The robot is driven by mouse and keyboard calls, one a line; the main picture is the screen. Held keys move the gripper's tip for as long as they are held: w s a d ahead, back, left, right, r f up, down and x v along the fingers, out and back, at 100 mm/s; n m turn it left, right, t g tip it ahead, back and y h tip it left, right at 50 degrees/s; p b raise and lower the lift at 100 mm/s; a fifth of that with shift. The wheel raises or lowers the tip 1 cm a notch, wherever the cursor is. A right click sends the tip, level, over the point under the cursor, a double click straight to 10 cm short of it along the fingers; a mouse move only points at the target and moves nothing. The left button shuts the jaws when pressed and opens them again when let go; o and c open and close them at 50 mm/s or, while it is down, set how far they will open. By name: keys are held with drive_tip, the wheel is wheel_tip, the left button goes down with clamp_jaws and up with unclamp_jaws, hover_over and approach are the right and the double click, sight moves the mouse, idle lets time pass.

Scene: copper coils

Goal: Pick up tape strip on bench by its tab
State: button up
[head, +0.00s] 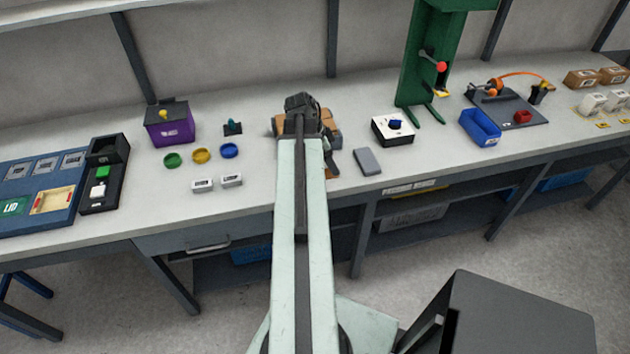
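My arm reaches forward over the bench (260,195), and the dark end with my gripper (331,160) is low over the middle of it. A brown, box-like thing (322,122) lies partly hidden behind and under my gripper. A small orange-brown patch (332,174) shows just below the gripper at the bench's front part; I cannot tell whether it is the tape strip or its tab. No tape strip can be made out for certain. The fingers are too small and dark to show whether they are open or shut.
A flat grey block (367,161) lies close right of my gripper. A white box with a blue knob (393,130) and a green stand (418,70) are farther right.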

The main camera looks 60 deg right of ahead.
drive_tip(key=b+x, duration=0.2)
drive_tip(key=x, duration=0.1)
drive_tip(key=shift+d+f, duration=0.1)
drive_tip(key=shift+f, duration=0.2)
drive_tip(key=shift+s+r, duration=0.1)
drive_tip(key=shift+r, duration=0.1)
drive_tip(key=c, duration=1.2)
drive_tip(key=shift+c, duration=0.2)
wheel_tip(320, 180, up, 10)
drive_tip(key=p, duration=1)
